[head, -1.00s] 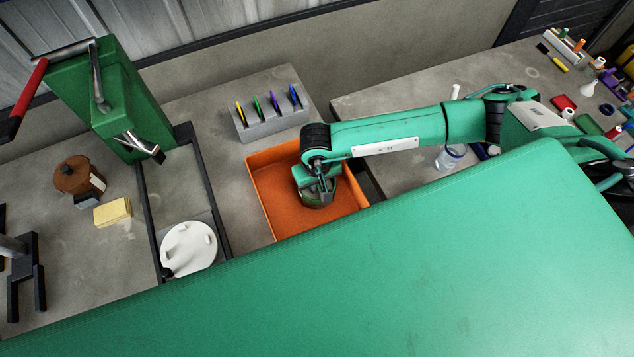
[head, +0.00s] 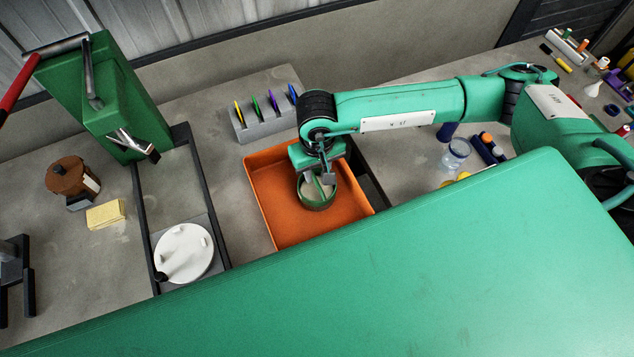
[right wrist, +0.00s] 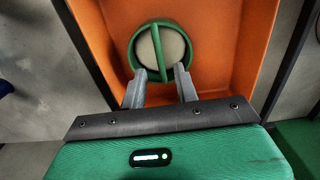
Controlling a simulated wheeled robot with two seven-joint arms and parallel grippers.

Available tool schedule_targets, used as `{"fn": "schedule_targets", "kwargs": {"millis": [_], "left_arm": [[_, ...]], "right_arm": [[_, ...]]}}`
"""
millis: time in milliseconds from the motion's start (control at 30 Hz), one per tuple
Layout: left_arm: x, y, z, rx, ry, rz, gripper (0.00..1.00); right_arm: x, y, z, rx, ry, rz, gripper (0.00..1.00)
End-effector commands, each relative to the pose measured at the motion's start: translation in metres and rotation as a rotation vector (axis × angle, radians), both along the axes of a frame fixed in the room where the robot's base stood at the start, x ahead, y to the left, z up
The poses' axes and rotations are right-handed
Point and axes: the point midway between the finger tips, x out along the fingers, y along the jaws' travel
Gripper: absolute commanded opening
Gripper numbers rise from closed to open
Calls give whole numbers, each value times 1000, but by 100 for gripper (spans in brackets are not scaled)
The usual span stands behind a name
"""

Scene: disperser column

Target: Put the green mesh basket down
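The green mesh basket (head: 317,190) is a small round green ring with a pale inside and a bar handle across it. It sits upright in the orange tray (head: 262,207), on its floor as far as I can tell. In the right wrist view the basket (right wrist: 147,73) is just beyond my fingertips.
A grey rack with coloured discs (head: 266,120) stands behind the tray. A green press (head: 100,95), a white round plate (head: 184,252), a brown pot (head: 72,177) and a yellow sponge (head: 105,214) are to the left. A glass jar (head: 457,153) stands right.

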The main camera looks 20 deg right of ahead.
Motion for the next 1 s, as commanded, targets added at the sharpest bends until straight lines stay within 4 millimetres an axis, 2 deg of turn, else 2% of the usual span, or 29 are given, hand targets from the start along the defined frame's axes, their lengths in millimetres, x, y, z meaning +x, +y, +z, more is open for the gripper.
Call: {"fn": "schedule_targets", "kwargs": {"millis": [33,133,300,1000], "left_arm": [[0,0,-7,0,0,0,51],[0,0,-12,0,0,0,51],[0,0,-15,0,0,0,51],[3,0,-14,0,-4,1,51]], "right_arm": [[2,0,7,2,-5,0,31],[1,0,22,0,-4,1,31],[1,0,37,0,-1,-1,31],[0,0,40,0,1,0,31]]}}
